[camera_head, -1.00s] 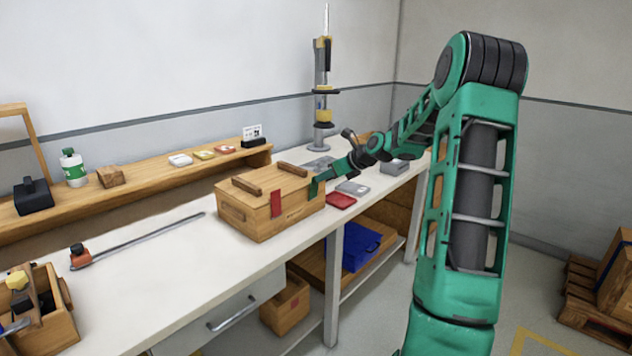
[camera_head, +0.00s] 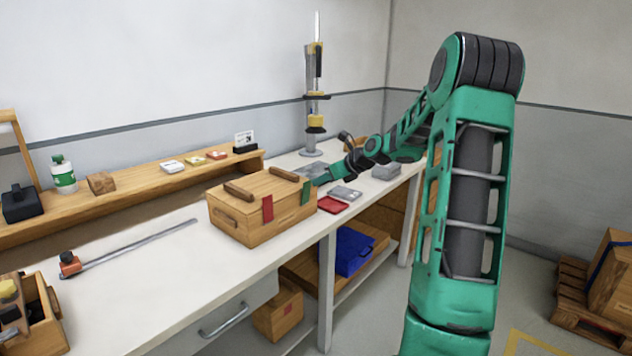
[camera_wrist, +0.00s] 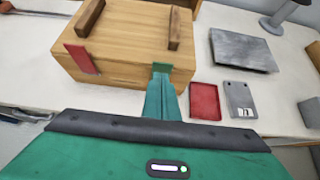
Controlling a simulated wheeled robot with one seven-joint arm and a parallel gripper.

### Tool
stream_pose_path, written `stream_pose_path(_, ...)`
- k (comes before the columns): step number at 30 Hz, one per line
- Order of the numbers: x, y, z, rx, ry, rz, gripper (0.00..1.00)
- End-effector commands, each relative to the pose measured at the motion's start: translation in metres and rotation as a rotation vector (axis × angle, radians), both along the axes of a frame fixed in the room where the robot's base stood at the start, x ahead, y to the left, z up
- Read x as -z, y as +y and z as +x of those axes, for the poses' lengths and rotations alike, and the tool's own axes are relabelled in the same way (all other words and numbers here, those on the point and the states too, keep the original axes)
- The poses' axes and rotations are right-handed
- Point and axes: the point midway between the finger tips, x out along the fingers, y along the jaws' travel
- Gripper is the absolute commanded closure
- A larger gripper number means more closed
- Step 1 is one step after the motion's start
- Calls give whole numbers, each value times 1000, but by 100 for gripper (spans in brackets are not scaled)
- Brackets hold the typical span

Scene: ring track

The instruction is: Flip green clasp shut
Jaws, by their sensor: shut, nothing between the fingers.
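The wooden box (camera_head: 237,222) stands on the workbench with its lid down. The green clasp (camera_head: 305,192) shows as a narrow strip lying down against the front face, near the right end. The red clasp (camera_head: 267,208) lies down on the same face, to its left. My gripper (camera_head: 322,179) is shut and empty, just to the right of the green clasp. In the wrist view my gripper's closed fingers (camera_wrist: 161,83) point at the green clasp (camera_wrist: 161,67) and hide its lower part; I cannot tell whether they touch it.
A red tray (camera_head: 332,205) and a grey plate (camera_head: 345,193) lie right of the box. A long clamp (camera_head: 130,248) lies on the left bench. A tall column stand (camera_head: 314,100) rises behind. The bench (camera_head: 165,262) before the clamp is clear.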

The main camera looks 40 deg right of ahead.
Motion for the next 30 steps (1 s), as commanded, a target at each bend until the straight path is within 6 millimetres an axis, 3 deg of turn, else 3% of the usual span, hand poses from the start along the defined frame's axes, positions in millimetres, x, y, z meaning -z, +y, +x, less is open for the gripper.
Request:
stream_pose_path(2, 3, -2, -10, 1, 2, 1, 100)
stream_pose_path(15, -74, -8, -41, -2, -1, -2, 100)
stream_pose_path(21, -88, -8, -46, -4, 0, 0, 100)
stream_pose_path(30, -90, -8, -47, -4, 0, 0, 100)
